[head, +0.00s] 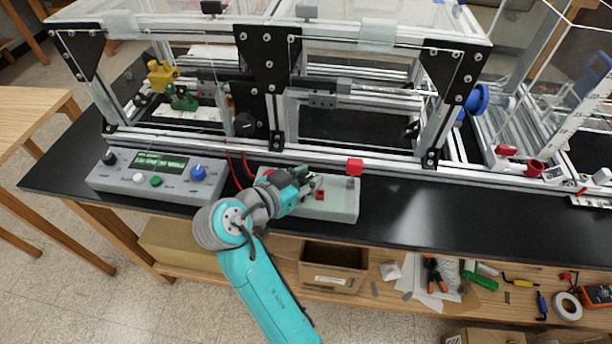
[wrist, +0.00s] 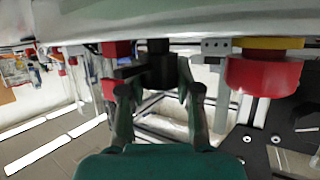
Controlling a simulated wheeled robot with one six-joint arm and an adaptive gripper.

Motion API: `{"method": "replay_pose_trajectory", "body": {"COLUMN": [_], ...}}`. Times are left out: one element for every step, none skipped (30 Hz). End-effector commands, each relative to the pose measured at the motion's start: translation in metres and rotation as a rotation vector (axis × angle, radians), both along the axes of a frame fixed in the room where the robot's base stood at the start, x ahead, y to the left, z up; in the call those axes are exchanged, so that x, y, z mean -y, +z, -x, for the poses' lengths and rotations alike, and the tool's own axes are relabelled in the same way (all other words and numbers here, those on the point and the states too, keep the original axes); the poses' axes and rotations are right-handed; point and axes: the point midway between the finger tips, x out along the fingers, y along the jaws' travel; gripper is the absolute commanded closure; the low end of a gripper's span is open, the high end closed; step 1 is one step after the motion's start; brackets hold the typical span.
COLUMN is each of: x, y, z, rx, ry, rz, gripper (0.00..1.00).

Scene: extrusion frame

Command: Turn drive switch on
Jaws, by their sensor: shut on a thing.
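A pale control box (head: 335,207) sits at the front of the black bench, partly behind my gripper. My gripper (head: 306,186) is at its left part in the head view. In the wrist view, my gripper's fingers (wrist: 156,82) are shut on a black switch knob (wrist: 158,62) that sticks out from the pale box face (wrist: 130,20). The knob has a dark bar pointing to the left in that view. In the head view the knob is hidden by the gripper. The markings of the switch cannot be read.
A red mushroom button (wrist: 265,76) on a yellow ring is right of the fingers in the wrist view. A red block (head: 355,166) is by the box. A grey console (head: 160,178) with knobs stands left. The aluminium frame (head: 350,155) rises behind.

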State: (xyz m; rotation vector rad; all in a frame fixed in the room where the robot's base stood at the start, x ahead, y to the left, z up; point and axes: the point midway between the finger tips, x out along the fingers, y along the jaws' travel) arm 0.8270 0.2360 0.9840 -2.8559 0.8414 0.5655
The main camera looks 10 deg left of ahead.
Motion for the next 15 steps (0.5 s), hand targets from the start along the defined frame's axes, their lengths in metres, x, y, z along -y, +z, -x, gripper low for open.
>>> {"method": "replay_pose_trajectory", "body": {"x": [0.0008, 0.0008, 0.0009, 0.0009, 0.0009, 0.0009, 0.0008, 0.0008, 0.0007, 0.0006, 0.0006, 0.0005, 0.0005, 0.0004, 0.0003], "y": [-0.0021, -0.0021, -0.0021, -0.0022, -0.0022, -0.0022, -0.0020, -0.0019, -0.0016, -0.0015, -0.0014, -0.0013, -0.0012, -0.0012, -0.0010], "z": [0.0001, 0.0002, 0.0001, 0.0001, 0.0001, 0.0001, 0.0001, 0.0001, 0.0001, 0.0001, 0.0000, 0.0000, 0.0000, 0.0001, 0.0001], "rx": [-0.005, -0.005, -0.005, -0.005, -0.005, -0.005, -0.004, -0.004, -0.004, -0.004, -0.003, -0.003, -0.003, -0.003, -0.003], "ry": [-0.002, -0.002, -0.002, -0.002, -0.002, -0.002, -0.001, -0.001, -0.001, -0.001, 0.000, 0.000, 0.000, 0.000, 0.000], "rz": [0.002, 0.002, 0.002, 0.002, 0.002, 0.002, 0.001, 0.001, 0.001, 0.001, 0.001, 0.001, 0.001, 0.001, 0.001], "gripper": [1.00, 1.00, 1.00, 1.00, 0.65, 0.55, 0.47, 0.41, 0.41, 0.41, 0.41, 0.41, 0.41, 0.41, 0.41]}}
